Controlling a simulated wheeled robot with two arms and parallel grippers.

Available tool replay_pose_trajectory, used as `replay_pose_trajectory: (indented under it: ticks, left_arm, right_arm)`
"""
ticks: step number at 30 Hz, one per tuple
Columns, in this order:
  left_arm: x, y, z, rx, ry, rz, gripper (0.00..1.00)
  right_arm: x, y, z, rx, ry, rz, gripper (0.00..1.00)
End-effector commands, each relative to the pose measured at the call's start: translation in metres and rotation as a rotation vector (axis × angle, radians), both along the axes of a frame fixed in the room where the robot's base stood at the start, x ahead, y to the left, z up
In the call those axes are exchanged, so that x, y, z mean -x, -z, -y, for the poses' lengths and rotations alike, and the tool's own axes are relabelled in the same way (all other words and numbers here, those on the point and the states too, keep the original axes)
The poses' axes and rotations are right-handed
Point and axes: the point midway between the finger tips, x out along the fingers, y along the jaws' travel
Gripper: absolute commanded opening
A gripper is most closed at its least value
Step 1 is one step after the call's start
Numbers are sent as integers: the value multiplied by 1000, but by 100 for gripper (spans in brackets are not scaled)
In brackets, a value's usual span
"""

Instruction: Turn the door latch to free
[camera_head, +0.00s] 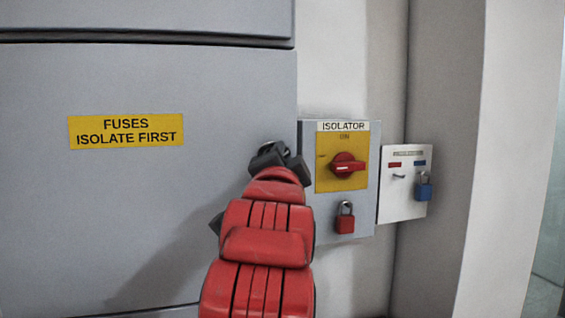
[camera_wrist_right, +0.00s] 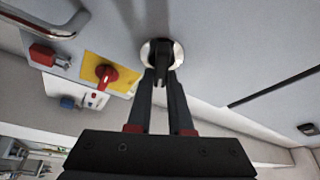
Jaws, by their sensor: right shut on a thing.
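The door latch (camera_wrist_right: 161,52) is a black lever on a round silver base on the grey door (camera_wrist_right: 215,50) in the right wrist view. My right gripper (camera_wrist_right: 160,80) is shut on the latch, with a finger on either side of its lever. In the head view my right gripper (camera_head: 277,157) is at the right edge of the grey door (camera_head: 120,210), and my red arm covers much of it. The latch cannot be made out there. My left gripper is in neither view.
Right of the door is the isolator box (camera_head: 307,215) with a red rotary handle (camera_head: 347,166) and a red padlock (camera_head: 345,223). Beyond it is a white panel (camera_head: 390,208) with a blue padlock (camera_head: 424,191). A yellow label (camera_head: 126,131) reads "FUSES ISOLATE FIRST".

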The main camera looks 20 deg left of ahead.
Motion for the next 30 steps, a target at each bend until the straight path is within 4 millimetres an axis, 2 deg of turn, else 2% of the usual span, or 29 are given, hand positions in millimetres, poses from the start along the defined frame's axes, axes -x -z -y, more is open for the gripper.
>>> replay_pose_trajectory:
  ticks: [15,30]
  left_arm:
    - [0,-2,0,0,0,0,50]
    - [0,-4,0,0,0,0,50]
  right_arm:
    - [-1,6,-3,-327,-5,-236,0]
    - [0,7,-3,-430,-6,-300,0]
